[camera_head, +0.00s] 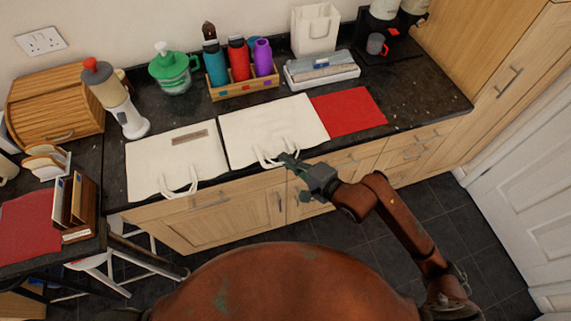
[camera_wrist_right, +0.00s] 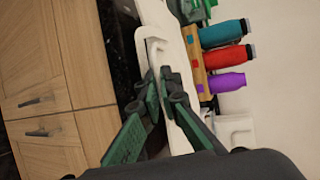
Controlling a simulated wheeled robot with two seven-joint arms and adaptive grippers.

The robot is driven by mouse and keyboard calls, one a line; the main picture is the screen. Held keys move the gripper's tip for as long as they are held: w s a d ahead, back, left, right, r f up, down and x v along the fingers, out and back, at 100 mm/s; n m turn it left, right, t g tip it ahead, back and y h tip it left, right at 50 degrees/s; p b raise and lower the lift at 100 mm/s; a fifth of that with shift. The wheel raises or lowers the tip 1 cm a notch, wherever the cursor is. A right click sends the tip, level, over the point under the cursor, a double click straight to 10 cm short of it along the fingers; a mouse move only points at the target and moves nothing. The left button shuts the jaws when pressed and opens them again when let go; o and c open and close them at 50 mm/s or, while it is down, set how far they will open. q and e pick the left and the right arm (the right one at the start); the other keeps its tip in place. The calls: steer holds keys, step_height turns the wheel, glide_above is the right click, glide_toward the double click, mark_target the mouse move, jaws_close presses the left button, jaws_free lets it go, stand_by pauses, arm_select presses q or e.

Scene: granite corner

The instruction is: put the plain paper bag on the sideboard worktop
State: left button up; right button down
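A plain white paper bag (camera_head: 272,128) lies flat on the dark worktop (camera_head: 428,104), its handles toward the front edge. A second white bag (camera_head: 165,158) with a brownish strip lies to its left. My right gripper (camera_head: 288,159) is at the handles of the plain bag, by the worktop's front edge. In the right wrist view its green-padded fingers (camera_wrist_right: 163,92) are close together around a white handle (camera_wrist_right: 157,47); whether they grip it is unclear. My left gripper is not in view.
A red mat (camera_head: 349,108) lies right of the plain bag. Behind are a wooden bottle holder (camera_head: 243,89), a white tray (camera_head: 320,73) and a standing white bag (camera_head: 315,30). A bread bin (camera_head: 55,100) and a blender-like appliance (camera_head: 117,100) stand left.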

steer(key=f, duration=0.2)
steer(key=w+f, duration=0.1)
steer(key=f, duration=0.1)
steer(key=shift+w+a+f+b, duration=0.1)
steer(key=shift+a+f+b, duration=0.1)
steer(key=shift+f+b, duration=0.15)
steer(key=c, duration=2.2)
jaws_free()
steer(key=shift+o, duration=0.2)
steer(key=shift+r, duration=0.1)
steer(key=v, duration=1.2)
steer(key=shift+d, duration=0.1)
